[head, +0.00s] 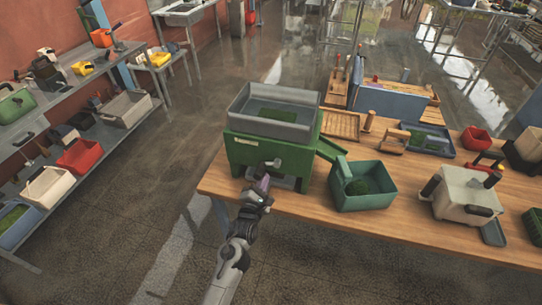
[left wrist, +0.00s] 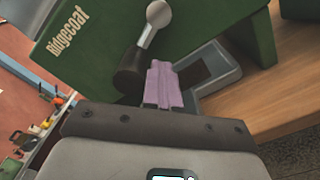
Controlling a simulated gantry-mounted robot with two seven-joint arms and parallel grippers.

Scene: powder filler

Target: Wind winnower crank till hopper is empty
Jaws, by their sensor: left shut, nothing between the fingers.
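The green winnower (head: 240,152) stands on the wooden table, with a grey hopper (head: 246,101) on top. Green material (head: 278,115) lies in the hopper. The crank shows in the left wrist view as a pale arm with a round hub (left wrist: 158,14) and a dark handle (left wrist: 130,76). My left gripper (head: 262,184) is at the winnower's front. Its purple fingers (left wrist: 163,84) are shut and empty, close beside the handle; I cannot tell whether they touch it. A teal bin (head: 344,201) holding green material (head: 363,187) stands by the green side chute (head: 329,148). My right gripper is not in view.
A grey tray (left wrist: 226,68) sits low in the winnower's front opening. A cream box with black handles (head: 465,194) stands on the table (head: 330,224) to the right. Shelves with bins (head: 78,157) stand at left. The floor left of the table is clear.

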